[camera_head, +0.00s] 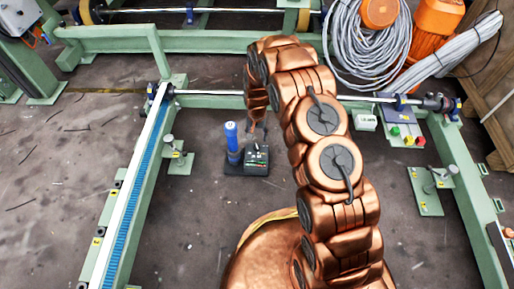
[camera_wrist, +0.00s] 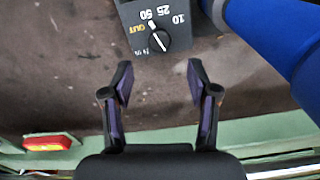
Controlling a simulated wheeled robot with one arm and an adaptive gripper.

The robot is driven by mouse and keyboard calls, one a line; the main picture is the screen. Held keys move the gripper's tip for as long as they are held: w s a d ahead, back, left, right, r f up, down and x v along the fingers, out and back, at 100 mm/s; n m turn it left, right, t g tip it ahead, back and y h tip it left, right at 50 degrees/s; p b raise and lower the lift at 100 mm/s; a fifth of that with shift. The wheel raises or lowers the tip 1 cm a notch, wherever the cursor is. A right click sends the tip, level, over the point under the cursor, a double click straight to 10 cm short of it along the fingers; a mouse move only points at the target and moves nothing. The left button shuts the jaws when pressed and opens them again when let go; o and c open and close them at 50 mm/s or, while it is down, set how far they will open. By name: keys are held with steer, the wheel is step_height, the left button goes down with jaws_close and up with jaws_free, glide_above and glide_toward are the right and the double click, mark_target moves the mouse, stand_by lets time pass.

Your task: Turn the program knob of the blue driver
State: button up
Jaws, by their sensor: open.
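The blue driver (camera_head: 231,137) stands upright on a dark base on the floor in the head view, and its blue side (camera_wrist: 285,40) fills the upper right of the wrist view. Beside it is a black control box (camera_head: 257,162). In the wrist view the box carries a round black program knob (camera_wrist: 158,40) with a white pointer line and upside-down markings reading 10, 25, 50 and OUT. My gripper (camera_wrist: 160,82) is open and empty, its fingertips apart below the knob in the picture. In the head view my gripper is small and hard to make out above the box.
A green frame beam (camera_head: 142,165) with a blue strip runs along the left. A green plate with a post (camera_head: 178,157) stands left of the driver. A colored button box (camera_head: 404,135) lies right of my arm. Cable coils (camera_head: 368,50) lie at the back right.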

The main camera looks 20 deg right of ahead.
mark_target(257, 147)
step_height(257, 147, down, 8)
steer(key=b, duration=0.3)
steer(key=shift+r, duration=0.15)
steer(key=shift+r, duration=0.1)
jaws_close()
stand_by(0.3)
